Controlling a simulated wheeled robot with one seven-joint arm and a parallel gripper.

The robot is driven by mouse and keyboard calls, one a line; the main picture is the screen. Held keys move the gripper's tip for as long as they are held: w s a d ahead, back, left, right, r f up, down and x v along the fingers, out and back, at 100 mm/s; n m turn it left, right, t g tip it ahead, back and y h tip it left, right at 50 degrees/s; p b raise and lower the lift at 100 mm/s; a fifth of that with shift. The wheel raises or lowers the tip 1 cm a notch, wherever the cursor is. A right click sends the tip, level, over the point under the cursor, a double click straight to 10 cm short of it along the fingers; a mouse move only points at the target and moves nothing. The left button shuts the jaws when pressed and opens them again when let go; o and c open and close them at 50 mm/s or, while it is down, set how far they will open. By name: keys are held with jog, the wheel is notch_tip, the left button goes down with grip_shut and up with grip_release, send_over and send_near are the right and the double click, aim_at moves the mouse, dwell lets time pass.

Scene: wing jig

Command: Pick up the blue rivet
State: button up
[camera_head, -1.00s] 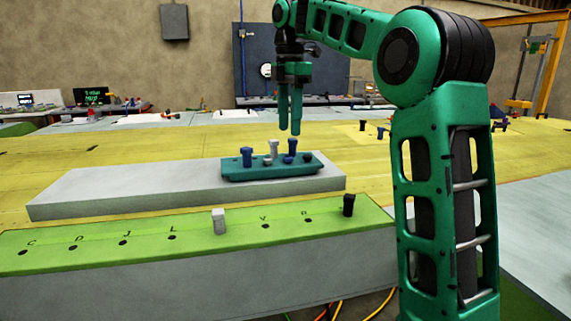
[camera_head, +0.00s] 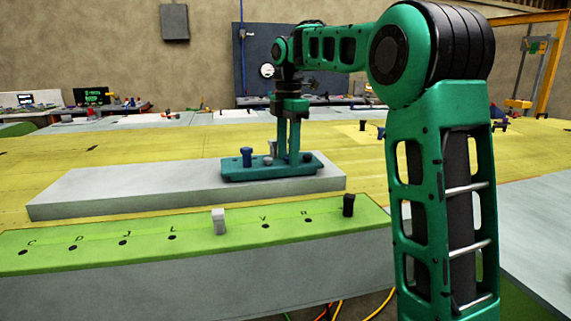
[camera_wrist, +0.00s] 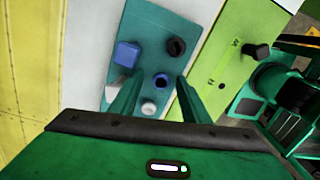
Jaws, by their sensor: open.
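My gripper (camera_head: 288,156) is open and pointing down, its fingers low over the teal tray (camera_head: 240,175). In the wrist view the fingertips (camera_wrist: 160,78) stand on either side of a small round blue rivet (camera_wrist: 161,80) in the tray (camera_wrist: 145,18). I cannot tell whether they touch it. A larger, square-headed blue rivet (camera_head: 247,156) stands at the tray's left in the head view; it also shows in the wrist view (camera_wrist: 127,54), outside the fingers. In the head view the fingers hide much of the small blue rivet's area.
In the wrist view a dark rivet (camera_wrist: 175,46) and a pale round one (camera_wrist: 149,108) sit close by in the tray. The tray rests on a grey slab (camera_head: 120,190). A green lettered strip (camera_head: 120,230) in front holds a white peg (camera_head: 218,221) and a black peg (camera_head: 348,205).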

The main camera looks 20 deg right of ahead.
aim_at(286, 157)
grip_shut()
jog(key=shift+r, duration=0.15)
jog(key=shift+r, duration=0.55)
jog(key=r, duration=0.3)
jog(key=shift+s+a+r, duration=0.1)
jog(key=shift+a, duration=0.2)
jog(key=s+a+r, duration=0.4)
jog(key=a+r, duration=0.2)
jog(key=a, duration=0.4)
jog(key=shift+s+r, duration=0.25)
jog(key=shift+s, duration=0.05)
